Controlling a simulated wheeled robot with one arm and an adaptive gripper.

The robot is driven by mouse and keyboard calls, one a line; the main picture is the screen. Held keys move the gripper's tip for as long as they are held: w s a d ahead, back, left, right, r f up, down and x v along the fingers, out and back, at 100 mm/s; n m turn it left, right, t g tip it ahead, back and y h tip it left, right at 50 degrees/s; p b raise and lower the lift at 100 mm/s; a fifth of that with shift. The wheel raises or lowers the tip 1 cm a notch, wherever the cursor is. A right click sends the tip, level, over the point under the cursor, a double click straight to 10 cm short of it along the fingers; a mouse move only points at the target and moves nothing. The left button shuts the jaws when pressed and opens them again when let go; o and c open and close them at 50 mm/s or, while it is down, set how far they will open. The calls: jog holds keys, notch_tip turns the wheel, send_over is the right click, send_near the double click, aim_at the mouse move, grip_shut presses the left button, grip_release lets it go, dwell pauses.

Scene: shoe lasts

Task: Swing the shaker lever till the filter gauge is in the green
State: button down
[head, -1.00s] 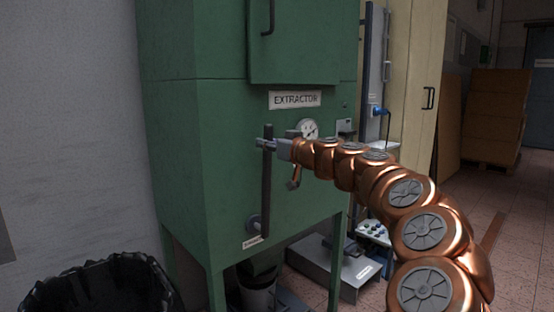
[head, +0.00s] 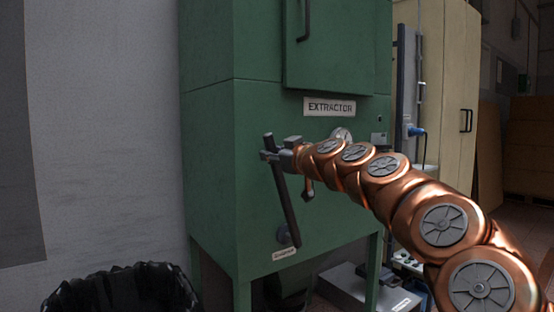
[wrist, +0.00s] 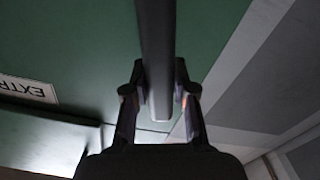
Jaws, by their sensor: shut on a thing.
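The shaker lever (head: 284,198) is a dark bar on the front of the green extractor cabinet (head: 215,160). It pivots on a round hub (head: 287,236) low on the cabinet, and its top leans to the left. My gripper (head: 270,155) is shut on the lever near its upper end. In the wrist view the lever (wrist: 156,60) stands between the two fingers of my gripper (wrist: 158,100). The filter gauge (head: 342,135) is a white dial right of the lever, partly hidden behind my arm. Its needle and any green zone cannot be read.
A black-lined bin (head: 120,290) stands at the lower left in front of the grey wall. A grey machine (head: 365,290) sits low at the right beneath my arm. A cream cabinet (head: 455,80) stands behind at the right.

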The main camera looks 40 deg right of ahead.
jog(key=shift+w+a+f, duration=0.1)
jog(key=shift+a+f, duration=0.1)
jog(key=shift+a, duration=0.05)
jog(key=c, duration=0.9)
grip_release()
jog(key=shift+r, duration=0.1)
jog(key=shift+s, duration=0.2)
jog(key=shift+s+d, duration=0.1)
jog(key=shift+s, duration=3.55)
